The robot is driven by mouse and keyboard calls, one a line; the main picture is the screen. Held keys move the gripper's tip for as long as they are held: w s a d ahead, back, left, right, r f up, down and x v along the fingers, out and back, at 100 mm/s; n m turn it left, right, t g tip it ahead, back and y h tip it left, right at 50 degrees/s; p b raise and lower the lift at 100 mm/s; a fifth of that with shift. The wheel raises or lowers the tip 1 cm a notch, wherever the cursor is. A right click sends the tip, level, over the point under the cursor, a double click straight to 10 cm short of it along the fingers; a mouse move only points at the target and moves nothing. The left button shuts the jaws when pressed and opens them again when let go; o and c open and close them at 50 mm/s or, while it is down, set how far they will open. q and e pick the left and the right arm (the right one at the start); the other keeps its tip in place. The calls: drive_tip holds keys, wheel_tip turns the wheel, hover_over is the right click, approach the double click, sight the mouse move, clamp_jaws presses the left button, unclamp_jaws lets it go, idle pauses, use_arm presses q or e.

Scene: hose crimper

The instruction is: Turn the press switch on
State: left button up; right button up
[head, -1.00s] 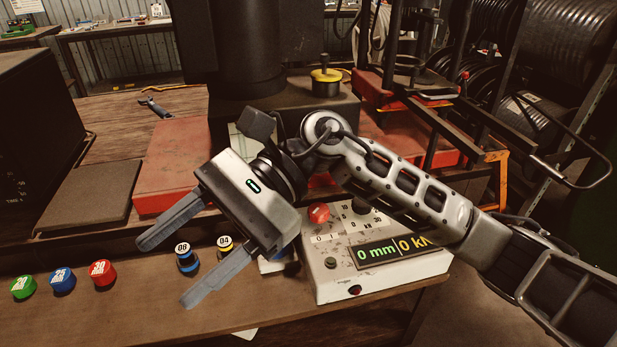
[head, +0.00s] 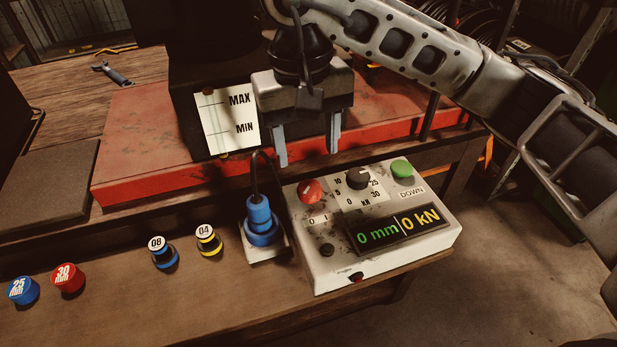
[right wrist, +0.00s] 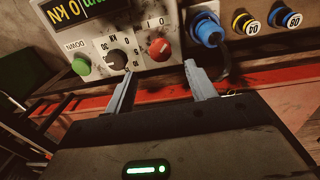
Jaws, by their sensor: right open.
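The control box (head: 375,225) of the press stands on the bench, with a display reading 0 mm and 0 kN. Its red rotary switch (head: 311,191), marked 0 and I, is at the upper left of the panel. The switch also shows in the right wrist view (right wrist: 160,49); I cannot tell its setting for sure. My right gripper (head: 307,158) is open and empty, fingers pointing down, behind and above the switch and apart from it. In the right wrist view the switch lies just beyond the gap between the fingertips (right wrist: 162,75). My left gripper is out of view.
A black dial (head: 358,178) and a green DOWN button (head: 402,169) sit right of the switch. A blue plug (head: 261,220) with a black cable stands left of the box. Small dies (head: 160,252) lie farther left. The red press base (head: 140,180) is behind.

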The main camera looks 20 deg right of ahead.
sight(309, 186)
wheel_tip(309, 186, down, 8)
drive_tip(key=shift+d+r+p, duration=0.1)
drive_tip(key=shift+d+p, duration=0.05)
drive_tip(key=shift+p, duration=0.4)
drive_tip(key=c, duration=1)
